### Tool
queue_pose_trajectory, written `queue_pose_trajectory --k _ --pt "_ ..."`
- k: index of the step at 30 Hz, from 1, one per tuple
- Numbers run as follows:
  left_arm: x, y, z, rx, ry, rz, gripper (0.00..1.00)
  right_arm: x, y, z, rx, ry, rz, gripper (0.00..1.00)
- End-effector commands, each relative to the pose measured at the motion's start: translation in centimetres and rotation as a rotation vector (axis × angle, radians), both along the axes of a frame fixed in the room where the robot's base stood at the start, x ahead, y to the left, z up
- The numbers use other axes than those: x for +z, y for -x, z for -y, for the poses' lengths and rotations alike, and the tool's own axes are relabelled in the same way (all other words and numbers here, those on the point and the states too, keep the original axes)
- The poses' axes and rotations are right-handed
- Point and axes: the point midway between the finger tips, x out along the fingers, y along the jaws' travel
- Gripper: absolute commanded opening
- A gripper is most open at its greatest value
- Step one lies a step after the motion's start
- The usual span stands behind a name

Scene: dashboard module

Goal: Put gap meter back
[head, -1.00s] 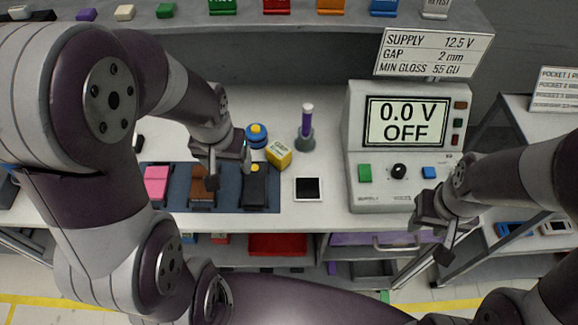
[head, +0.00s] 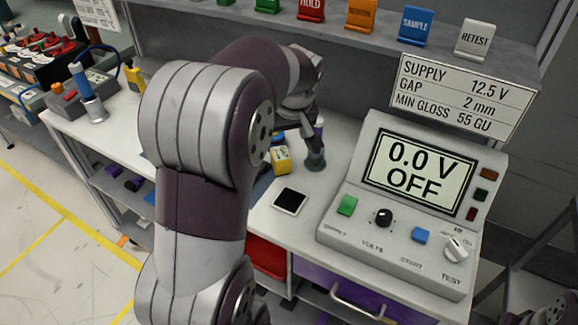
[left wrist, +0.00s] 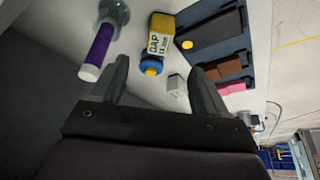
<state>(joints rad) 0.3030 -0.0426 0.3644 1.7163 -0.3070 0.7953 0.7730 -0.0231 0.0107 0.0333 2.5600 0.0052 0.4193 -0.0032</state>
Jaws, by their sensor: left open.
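The yellow gap meter (left wrist: 160,38), a small block marked GAP, stands on the white bench and also shows in the head view (head: 281,160), partly behind my arm. A blue round piece with a yellow top (left wrist: 151,64) is beside it. My left gripper is open and empty in the left wrist view (left wrist: 160,80); the blue piece shows between its fingers, with the gap meter beyond. In the head view the left gripper (head: 308,136) is close to the purple-handled tool (head: 319,130) in its grey holder (head: 316,161); whether they touch is unclear. My right gripper is out of view.
A dark tray (left wrist: 206,20) with black, brown and pink pieces lies near the gap meter. A small white block (left wrist: 175,87) stands nearby. The supply console (head: 400,215) reads 0.0 V OFF. A black-and-white square pad (head: 290,201) lies on the bench before it.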

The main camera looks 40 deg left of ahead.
Motion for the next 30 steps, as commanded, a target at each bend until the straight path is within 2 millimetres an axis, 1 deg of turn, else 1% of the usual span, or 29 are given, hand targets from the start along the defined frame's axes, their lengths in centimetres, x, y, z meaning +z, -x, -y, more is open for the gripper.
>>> queue_pose_trajectory --k 3,6,13,18,21,27,28,29,30 --pt "-2.6 -0.5 -0.8 0.007 0.005 -0.005 0.74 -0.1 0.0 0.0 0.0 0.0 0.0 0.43" --pt "-4.7 -1.1 -1.4 0.006 0.004 -0.004 0.74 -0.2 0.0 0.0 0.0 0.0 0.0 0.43" --pt "-7.3 -1.9 -2.5 0.004 0.004 -0.002 0.74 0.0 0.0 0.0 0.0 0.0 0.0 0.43" --pt "-10.2 -2.9 -3.7 0.003 0.004 -0.003 0.74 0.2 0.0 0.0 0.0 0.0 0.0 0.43" --pt "-11.1 -3.1 -4.0 0.002 0.003 -0.001 0.74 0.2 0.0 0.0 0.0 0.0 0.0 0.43" --pt "-11.1 -3.1 -4.0 0.002 0.003 0.0 0.74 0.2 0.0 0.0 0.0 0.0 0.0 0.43" --pt "-11.1 -3.1 -4.0 0.002 0.003 0.0 0.68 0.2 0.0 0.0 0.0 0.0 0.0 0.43" --pt "-11.1 -3.1 -4.0 0.002 0.003 0.0 0.58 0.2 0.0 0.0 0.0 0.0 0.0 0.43" --pt "-11.1 -3.1 -4.0 0.002 0.003 0.0 0.45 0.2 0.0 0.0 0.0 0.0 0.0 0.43"
